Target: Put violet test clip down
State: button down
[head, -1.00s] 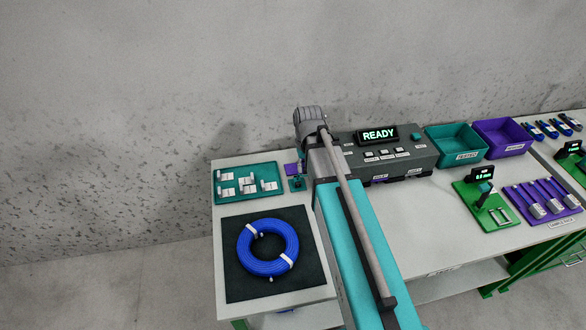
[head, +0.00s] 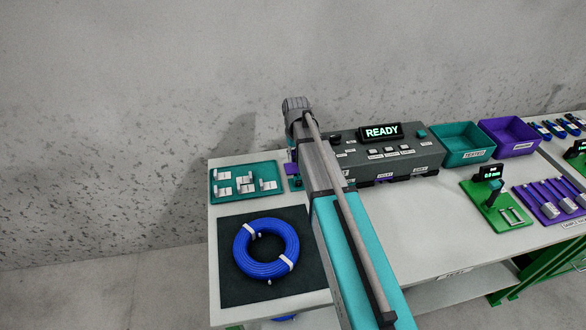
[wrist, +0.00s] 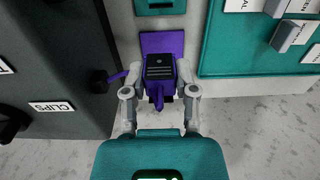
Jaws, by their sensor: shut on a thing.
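The violet test clip (wrist: 160,72) is between the fingers of my gripper (wrist: 162,88) in the wrist view. My gripper is shut on it. A violet lead runs from the clip to the dark tester on the left. A flat violet pad (wrist: 162,42) shows just beyond the clip, and the clip overlaps its near part. I cannot tell whether the clip touches the pad. In the head view a bit of violet (head: 291,168) shows beside my arm, which hides the clip and my fingers.
The grey tester (head: 400,160) with a READY display stands right of my arm. A teal tray (wrist: 212,55) of labelled pieces is close on the right in the wrist view. A teal pad (wrist: 160,5) lies beyond the violet one. A blue cable coil (head: 240,262) lies on a dark mat.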

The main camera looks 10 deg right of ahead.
aim_at(293, 168)
jog(key=shift+w+f+b, duration=0.7)
jog(key=shift+w+f, duration=0.15)
jog(key=shift+f, duration=0.2)
jog(key=shift+f, duration=0.1)
jog(key=shift+w+a+f+b, duration=0.1)
jog(key=shift+w+f+b, duration=0.35)
jog(key=shift+b, duration=0.1)
jog(key=shift+f+b, duration=1.45)
jog(key=shift+f, duration=0.15)
jog(key=shift+c, duration=2)
grip_release()
notch_tip(293, 168, up, 12)
jog(key=p, duration=1.2)
jog(key=shift+r, duration=0.2)
